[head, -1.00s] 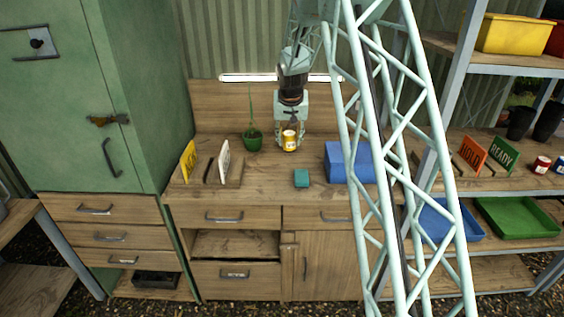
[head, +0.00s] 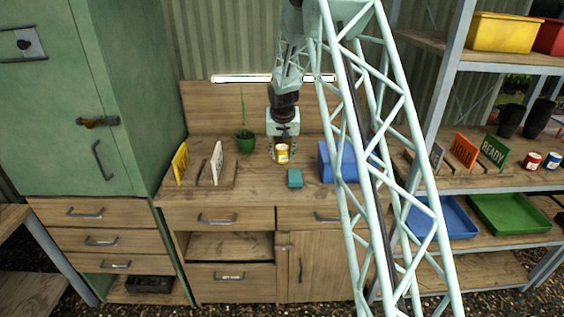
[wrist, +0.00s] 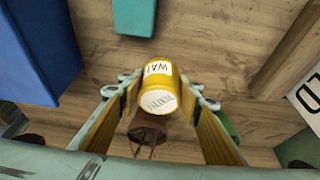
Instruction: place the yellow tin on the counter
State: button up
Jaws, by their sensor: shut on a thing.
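The yellow tin (head: 282,154) with a white label is between the fingers of my gripper (head: 283,148), over the middle of the wooden counter (head: 255,188). In the wrist view the tin (wrist: 160,80) sits between the two fingertips of my gripper (wrist: 164,96), which is shut on it. Its label and pale end face show. I cannot tell whether the tin touches the counter or hangs just above it.
A teal block (head: 295,179) lies in front, and a blue bin (head: 330,166) stands to the right. Yellow (head: 181,163) and white (head: 216,163) sign cards stand at the left. Bare counter lies between them.

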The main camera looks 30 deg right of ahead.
aim_at(282, 159)
dwell(0.3)
jog(key=shift+f+b, duration=0.3)
jog(key=shift+f, duration=1.55)
jog(key=shift+f, duration=0.15)
jog(key=o, duration=0.9)
jog(key=shift+r, duration=0.2)
jog(key=shift+s+r, duration=0.1)
jog(key=shift+r, duration=0.15)
jog(key=p+v, duration=0.1)
jog(key=v, duration=0.9)
jog(key=shift+s+a+r, duration=0.15)
jog(key=shift+r, duration=0.25)
jog(key=shift+s+r, duration=0.1)
jog(key=shift+r, duration=0.15)
